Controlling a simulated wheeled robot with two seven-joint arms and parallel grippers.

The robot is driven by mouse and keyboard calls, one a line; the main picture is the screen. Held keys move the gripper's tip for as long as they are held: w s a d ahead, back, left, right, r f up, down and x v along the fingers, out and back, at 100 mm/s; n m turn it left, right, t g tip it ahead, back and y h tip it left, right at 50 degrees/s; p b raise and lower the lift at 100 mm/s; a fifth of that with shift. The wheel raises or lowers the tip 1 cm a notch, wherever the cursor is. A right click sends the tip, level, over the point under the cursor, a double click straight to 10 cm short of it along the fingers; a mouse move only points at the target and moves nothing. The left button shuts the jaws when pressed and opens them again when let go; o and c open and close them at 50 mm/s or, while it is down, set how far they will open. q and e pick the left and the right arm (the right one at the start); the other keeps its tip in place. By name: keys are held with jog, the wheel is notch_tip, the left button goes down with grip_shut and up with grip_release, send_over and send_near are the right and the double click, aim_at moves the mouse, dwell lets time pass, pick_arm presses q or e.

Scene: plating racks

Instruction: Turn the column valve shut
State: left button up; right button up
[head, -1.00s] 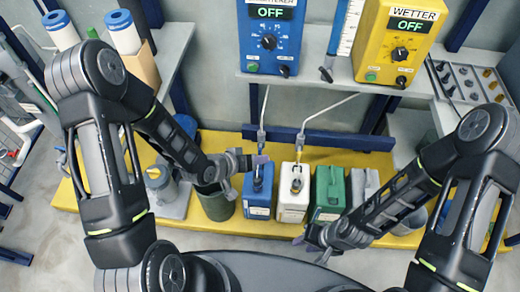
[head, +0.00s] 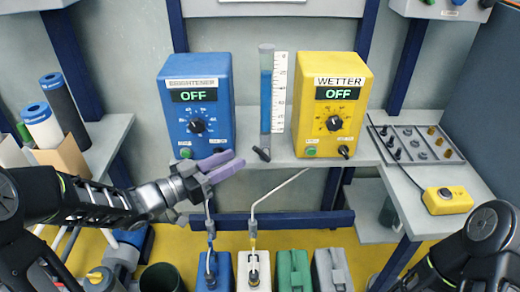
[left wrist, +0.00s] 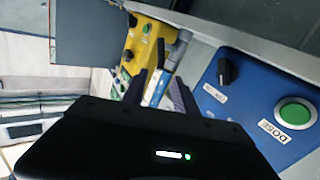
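The column (head: 266,95) is a clear upright tube with blue liquid and a white scale, between a blue box and a yellow box. Its valve (head: 262,154) is a small black lever at the column's foot, slanting down to the right. My left gripper (head: 236,159), with purple fingers, is just left of the valve, in front of the blue box's lower edge, apparently not touching the valve. In the left wrist view its fingers (left wrist: 156,90) are apart with nothing gripped; the scale shows between them. My right gripper is out of view; only part of its arm shows.
The blue brightener box (head: 198,100) and yellow wetter box (head: 333,100) both read OFF and flank the column closely. A tray of small parts (head: 415,144) and a small yellow box (head: 447,200) lie right.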

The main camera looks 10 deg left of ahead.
aim_at(255, 149)
pick_arm(q)
jog(key=shift+x, duration=3.9)
jog(key=shift+c, duration=0.3)
grip_shut()
